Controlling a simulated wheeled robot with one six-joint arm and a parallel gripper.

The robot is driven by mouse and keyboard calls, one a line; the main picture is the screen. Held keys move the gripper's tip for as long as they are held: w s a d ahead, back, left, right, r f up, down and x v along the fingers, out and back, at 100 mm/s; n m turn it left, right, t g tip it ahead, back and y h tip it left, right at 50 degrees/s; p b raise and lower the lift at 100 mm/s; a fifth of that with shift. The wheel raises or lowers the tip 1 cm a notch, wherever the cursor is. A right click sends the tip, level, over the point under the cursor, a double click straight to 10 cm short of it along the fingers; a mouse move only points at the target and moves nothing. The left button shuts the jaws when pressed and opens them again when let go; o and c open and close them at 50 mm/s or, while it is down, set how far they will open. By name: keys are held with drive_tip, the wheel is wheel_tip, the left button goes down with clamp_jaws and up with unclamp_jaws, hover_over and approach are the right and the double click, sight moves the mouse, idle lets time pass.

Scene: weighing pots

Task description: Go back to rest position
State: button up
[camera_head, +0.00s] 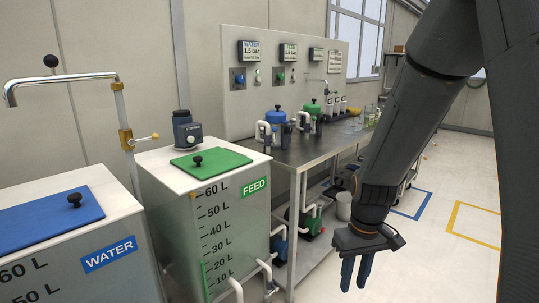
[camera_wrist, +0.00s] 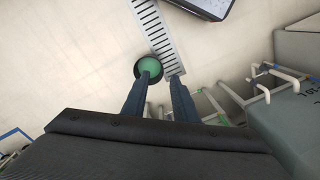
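My gripper (camera_head: 355,287) hangs at the end of my arm on the right of the head view, fingers pointing down, in front of the bench. It shows in the wrist view (camera_wrist: 160,78) with its two dark fingers apart and nothing held between them. Beyond the fingertips, a round dark-rimmed thing with a green inside (camera_wrist: 149,64) appears on the pale floor, partly hidden by the left finger. My upper arm covers the right side of the head view.
The FEED tank (camera_head: 230,225) with its green lid and the WATER tank (camera_head: 110,275) stand at left. A metal bench (camera_head: 320,150) with pumps stands behind. A floor grate (camera_wrist: 157,35) and pipes (camera_wrist: 265,85) show in the wrist view. Open floor (camera_head: 445,250) lies at right.

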drive_tip(key=s+a+r+m+p, duration=0.1)
drive_tip(key=s+r+m+p, duration=0.1)
drive_tip(key=s+r+p, duration=0.8)
drive_tip(key=s+r, duration=0.4)
drive_tip(key=r, duration=0.4)
drive_tip(key=shift+s+a+m+p, duration=0.25)
drive_tip(key=shift+s+m+p, duration=0.05)
